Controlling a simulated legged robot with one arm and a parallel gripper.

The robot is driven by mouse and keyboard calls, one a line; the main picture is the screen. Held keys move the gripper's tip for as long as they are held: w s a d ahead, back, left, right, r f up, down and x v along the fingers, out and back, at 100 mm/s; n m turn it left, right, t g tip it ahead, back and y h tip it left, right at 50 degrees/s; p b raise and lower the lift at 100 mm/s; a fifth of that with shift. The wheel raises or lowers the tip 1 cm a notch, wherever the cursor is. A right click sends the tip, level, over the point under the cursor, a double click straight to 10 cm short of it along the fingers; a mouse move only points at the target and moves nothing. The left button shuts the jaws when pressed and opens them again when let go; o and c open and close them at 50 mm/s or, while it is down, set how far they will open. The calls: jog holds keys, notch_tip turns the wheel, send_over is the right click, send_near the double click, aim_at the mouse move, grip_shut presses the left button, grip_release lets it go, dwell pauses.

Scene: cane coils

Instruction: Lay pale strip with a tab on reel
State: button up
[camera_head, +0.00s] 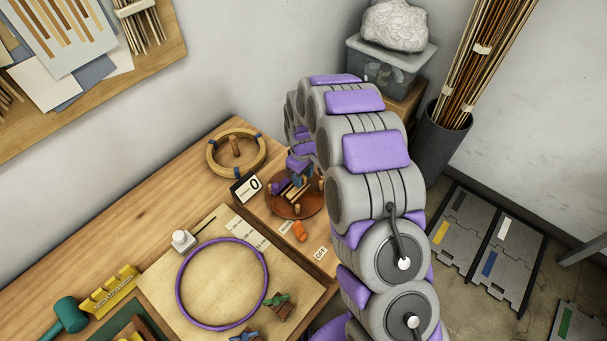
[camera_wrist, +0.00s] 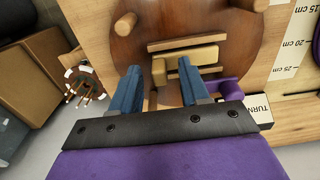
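The reel (camera_head: 291,209) is a round dark-brown wooden disc with upright pegs on the bench; it fills the upper middle of the wrist view (camera_wrist: 236,42). A pale wooden strip (camera_wrist: 200,55) lies across the disc beside a darker bar, with a short pale block like a tab (camera_wrist: 158,72) at its left end. Whether the strip rests fully flat I cannot tell. My gripper (camera_wrist: 158,66) is over the reel, its two blue fingers apart on either side of the tab, with gaps visible. In the head view my gripper (camera_head: 300,172) partly hides the reel and strip.
A TURNS card reading 0 (camera_head: 246,187) and a wooden ring with a peg (camera_head: 237,152) stand near the reel. An orange switch (camera_head: 299,231) by an OFF label is in front. A purple hoop (camera_head: 178,289) lies on a board to the left. A purple part (camera_wrist: 229,87) sits beside the right finger.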

jog(key=shift+a, duration=0.35)
notch_tip(320, 180, up, 17)
jog(key=p, duration=0.1)
dwell(0.3)
jog(key=shift+r, duration=0.1)
dwell(0.3)
jog(key=s+d+r+m+b, duration=0.1)
jog(key=s+d+r+m, duration=0.1)
jog(key=s+d, duration=0.5)
jog(key=s+d+r+m+g+b, duration=0.1)
jog(key=s+d+r+m, duration=0.15)
jog(key=s, duration=0.85)
jog(key=s+d+r+m+b, duration=0.25)
jog(key=s+d, duration=0.25)
jog(key=s, duration=0.5)
jog(key=s+d+f+m, duration=0.2)
jog(key=s+f+m, duration=0.1)
jog(key=s, duration=0.9)
jog(key=shift+d+f+g, duration=0.15)
jog(key=shift+f+g, duration=0.05)
jog(key=shift+g, duration=0.2)
jog(key=shift+o, duration=0.3)
jog(key=shift+w, duration=0.1)
